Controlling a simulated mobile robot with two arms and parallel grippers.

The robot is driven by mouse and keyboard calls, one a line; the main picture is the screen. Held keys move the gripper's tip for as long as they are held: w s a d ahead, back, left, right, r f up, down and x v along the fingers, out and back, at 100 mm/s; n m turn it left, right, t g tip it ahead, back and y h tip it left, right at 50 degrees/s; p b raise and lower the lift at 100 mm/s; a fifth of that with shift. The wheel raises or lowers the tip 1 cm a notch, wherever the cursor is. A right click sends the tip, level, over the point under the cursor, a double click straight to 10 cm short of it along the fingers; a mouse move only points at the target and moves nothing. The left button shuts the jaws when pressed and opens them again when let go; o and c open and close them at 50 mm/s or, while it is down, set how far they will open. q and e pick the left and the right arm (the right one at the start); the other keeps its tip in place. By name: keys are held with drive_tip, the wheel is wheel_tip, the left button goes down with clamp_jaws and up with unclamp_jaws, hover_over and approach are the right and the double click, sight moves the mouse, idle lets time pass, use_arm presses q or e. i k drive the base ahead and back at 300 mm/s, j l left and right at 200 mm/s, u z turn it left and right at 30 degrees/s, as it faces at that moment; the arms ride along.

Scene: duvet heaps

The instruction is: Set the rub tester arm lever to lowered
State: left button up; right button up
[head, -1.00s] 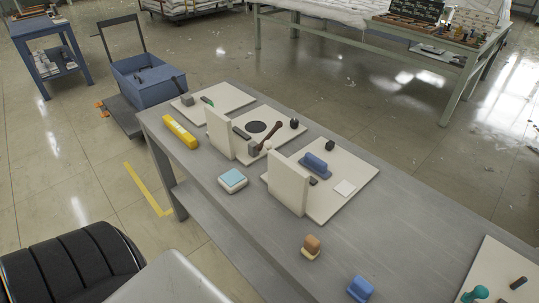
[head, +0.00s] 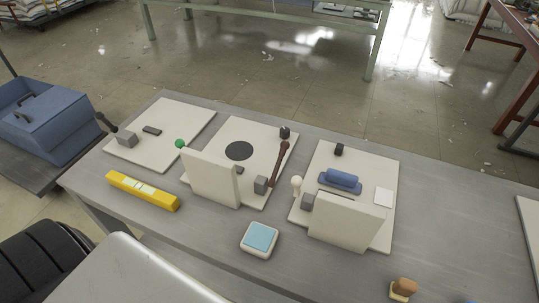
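Three cream test boards lie on the grey bench, and no label shows which is the rub tester. The right board (head: 381,165) carries a blue block (head: 342,179) on a blue pad and a white square (head: 383,197). A cream ball knob (head: 297,182) stands at its left edge by a grey block (head: 308,201). The middle board (head: 253,130) has a black disc (head: 239,150) and a brown lever arm (head: 279,162) slanting from a grey block (head: 261,185) towards a black post (head: 285,132). The left board (head: 173,117) has a black handle (head: 106,123). Neither gripper is in view.
Upright cream panels (head: 210,177) and (head: 346,219) partly hide the middle and right boards. A green knob (head: 180,143) shows beside the middle panel. A yellow bar (head: 142,190), a blue-topped block (head: 260,238) and a brown block (head: 403,288) lie on the bench's near side.

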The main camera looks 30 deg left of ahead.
sight(296, 181)
drive_tip(key=j+z, duration=0.15)
drive_tip(key=j, duration=0.5)
drive_tip(key=k+j+z, duration=0.15)
drive_tip(key=j, duration=0.45)
